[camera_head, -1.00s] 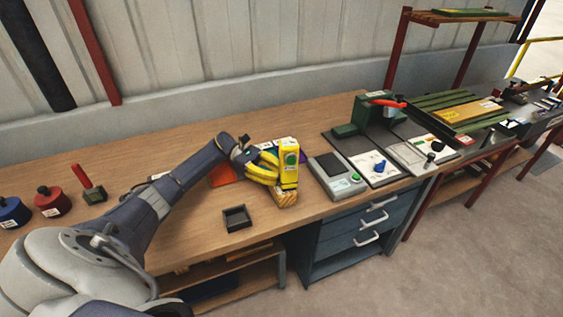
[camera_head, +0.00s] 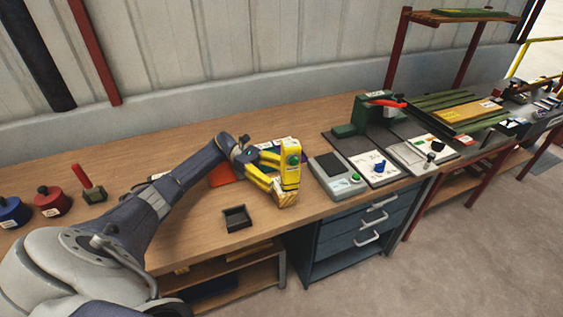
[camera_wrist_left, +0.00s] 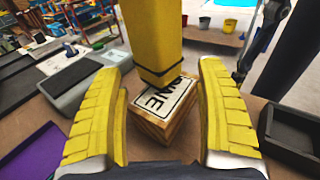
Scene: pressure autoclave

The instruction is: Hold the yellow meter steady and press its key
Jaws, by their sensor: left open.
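The yellow meter (camera_head: 291,176) has a green key (camera_head: 293,159) on its face and appears upright on a small wooden block (camera_head: 285,199). In the left wrist view the meter (camera_wrist_left: 153,35) is a yellow column, with its lower end at the labelled top of the block (camera_wrist_left: 160,108). My left gripper (camera_head: 274,174) has yellow fingers and is open, one finger on each side of the meter. Gaps show between the fingers and the meter in the left wrist view. The key is hidden there. My right gripper is not seen.
A small black tray (camera_head: 237,218) lies in front on the bench. A grey device with a green button (camera_head: 338,176) stands right of the meter, with white panels beyond it. Red and blue weights (camera_head: 52,201) stand far left. The bench's front edge is close to the block.

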